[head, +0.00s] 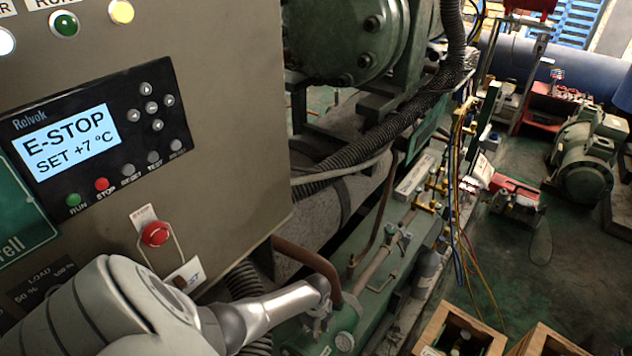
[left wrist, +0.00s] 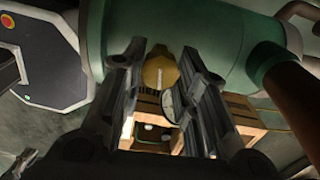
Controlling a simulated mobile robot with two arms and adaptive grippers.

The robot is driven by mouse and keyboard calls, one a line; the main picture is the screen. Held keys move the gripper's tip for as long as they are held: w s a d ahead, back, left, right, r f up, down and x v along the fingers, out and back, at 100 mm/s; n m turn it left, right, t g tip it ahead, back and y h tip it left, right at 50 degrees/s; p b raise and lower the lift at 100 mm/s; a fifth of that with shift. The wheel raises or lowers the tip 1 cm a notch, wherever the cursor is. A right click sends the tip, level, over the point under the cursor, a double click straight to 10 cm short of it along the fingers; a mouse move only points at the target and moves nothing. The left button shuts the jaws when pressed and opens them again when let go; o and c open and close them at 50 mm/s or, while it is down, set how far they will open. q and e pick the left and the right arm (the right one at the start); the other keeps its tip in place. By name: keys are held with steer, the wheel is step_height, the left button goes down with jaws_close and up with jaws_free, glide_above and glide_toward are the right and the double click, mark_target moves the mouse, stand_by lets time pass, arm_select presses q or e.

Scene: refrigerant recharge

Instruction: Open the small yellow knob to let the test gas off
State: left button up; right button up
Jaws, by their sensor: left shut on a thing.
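The small yellow knob (left wrist: 160,72) shows in the left wrist view on the underside of a green cylindrical vessel (left wrist: 205,45). My left gripper (left wrist: 162,62) has one finger on each side of the knob and is shut on it. In the head view my left arm comes in from the lower left, and my left gripper (head: 318,318) is low beside the green vessel and pipes. The knob is hidden there. A small round gauge (head: 344,341) is just below the gripper; a gauge face (left wrist: 171,106) also shows between the fingers. My right gripper is not in view.
The control cabinet (head: 225,130) with an E-STOP display (head: 68,140) and a red stop button (head: 155,234) stands at left. A thick brown pipe (head: 305,262) bends close to my gripper. Wooden crates (head: 432,330) stand at lower right. Hoses (head: 465,225) hang right of the pipework.

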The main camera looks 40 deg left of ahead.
arm_select(q)
steer(key=n, duration=0.2)
steer(key=shift+n, duration=0.4)
steer(key=n+p, duration=0.1)
steer(key=n, duration=0.3)
steer(key=n+p, duration=0.1)
steer(key=n, duration=0.5)
steer(key=shift+n, duration=0.4)
steer(key=o, duration=1)
steer(key=shift+r, duration=0.15)
